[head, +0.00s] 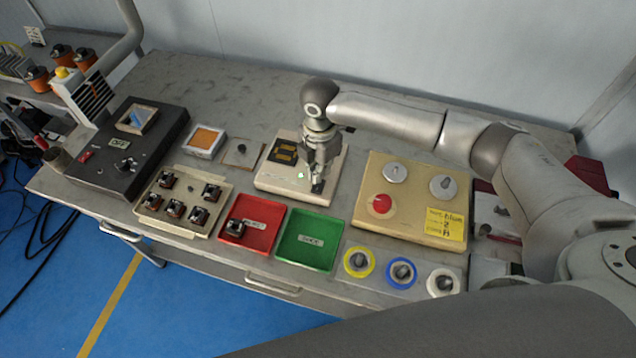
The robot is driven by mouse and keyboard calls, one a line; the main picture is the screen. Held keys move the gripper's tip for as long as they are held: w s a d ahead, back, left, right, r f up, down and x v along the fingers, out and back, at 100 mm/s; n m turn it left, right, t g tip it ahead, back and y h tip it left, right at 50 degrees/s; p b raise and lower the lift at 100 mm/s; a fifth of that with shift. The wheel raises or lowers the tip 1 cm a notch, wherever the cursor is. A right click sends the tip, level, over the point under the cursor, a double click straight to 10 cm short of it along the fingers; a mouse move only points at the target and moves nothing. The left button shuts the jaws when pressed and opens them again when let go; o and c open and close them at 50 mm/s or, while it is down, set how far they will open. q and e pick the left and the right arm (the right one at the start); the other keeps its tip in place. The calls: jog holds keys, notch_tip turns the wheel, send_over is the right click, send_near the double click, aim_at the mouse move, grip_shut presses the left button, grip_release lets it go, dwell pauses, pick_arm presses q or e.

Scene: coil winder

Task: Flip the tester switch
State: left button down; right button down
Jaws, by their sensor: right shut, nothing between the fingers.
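The tester looks to be the cream box (270,180) with a dark panel (284,152) and a small green light (299,175), in the middle of the bench. My right gripper (317,187) points down over the right part of this box. Its fingers are shut with nothing between them, and the tips are at or just above the box top. I cannot tell whether they touch it. The switch itself is not clearly visible; the gripper may hide it. My left gripper is not in view.
A red tray (262,240) holding one part and an empty green tray (290,262) lie in front. A cream tray (222,215) with several small parts is left of them. A beige panel with a red button (380,204) stands right, with several spools (401,273) before it.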

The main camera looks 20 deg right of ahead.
jog(key=shift+s+f+b, duration=0.1)
jog(key=shift+f+b, duration=0.4)
jog(key=shift+f, duration=0.8)
dwell(0.9)
notch_tip(320, 180, up, 7)
jog(key=p, duration=0.7)
jog(key=shift+r+p, duration=0.15)
jog(key=shift+p, duration=0.25)
